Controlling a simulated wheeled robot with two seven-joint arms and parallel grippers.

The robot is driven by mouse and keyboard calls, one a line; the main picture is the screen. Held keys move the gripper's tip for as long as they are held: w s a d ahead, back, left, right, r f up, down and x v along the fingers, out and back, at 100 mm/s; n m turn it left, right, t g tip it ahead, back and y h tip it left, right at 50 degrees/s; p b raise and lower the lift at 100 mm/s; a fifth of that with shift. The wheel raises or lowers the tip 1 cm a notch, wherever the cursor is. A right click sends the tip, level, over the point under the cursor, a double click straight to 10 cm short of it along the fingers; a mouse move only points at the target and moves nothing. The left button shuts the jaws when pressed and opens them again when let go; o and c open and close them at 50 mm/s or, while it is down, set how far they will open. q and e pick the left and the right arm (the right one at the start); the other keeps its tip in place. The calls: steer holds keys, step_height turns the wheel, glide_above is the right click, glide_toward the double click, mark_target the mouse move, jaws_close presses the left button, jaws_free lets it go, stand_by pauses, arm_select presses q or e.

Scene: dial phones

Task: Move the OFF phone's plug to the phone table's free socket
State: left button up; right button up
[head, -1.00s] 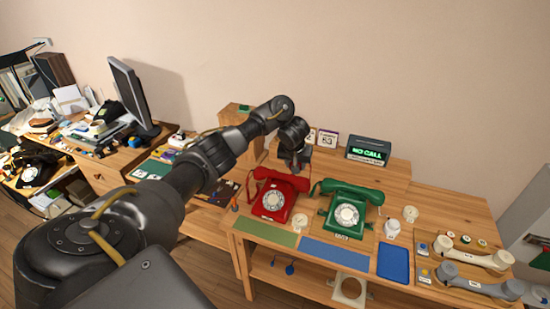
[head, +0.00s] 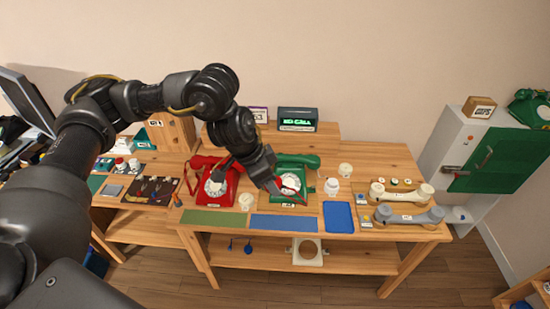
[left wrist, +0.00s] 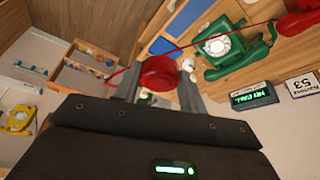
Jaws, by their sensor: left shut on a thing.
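My left gripper (head: 272,186) is over the table, at the left front of the green phone (head: 296,178). In the left wrist view it is shut on a round red plug (left wrist: 158,74), from which a thin red cord runs toward the red phone (left wrist: 302,22). The plug's prongs are hidden. The red phone (head: 214,188) stands left of the gripper, its right side close to my arm. The labels at the phones' fronts are too small to read. I cannot tell which socket is free. My right gripper is not in view.
The wooden table (head: 380,157) also holds pale round fittings (head: 331,187), a blue pad (head: 338,217) and two handsets (head: 410,215) at the right. A NO CALL display (head: 297,122) stands on the raised back shelf. A grey cabinet with a green door (head: 500,160) stands to the right.

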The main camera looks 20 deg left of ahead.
arm_select(q)
steer(key=s+a+f+m+b, duration=0.1)
steer(key=s+f+b, duration=0.3)
steer(key=f+b, duration=0.8)
steer(key=shift+a+f+h, duration=0.3)
steer(key=shift+a+f, duration=0.2)
steer(key=shift+f, duration=0.2)
steer(key=shift+s, duration=0.1)
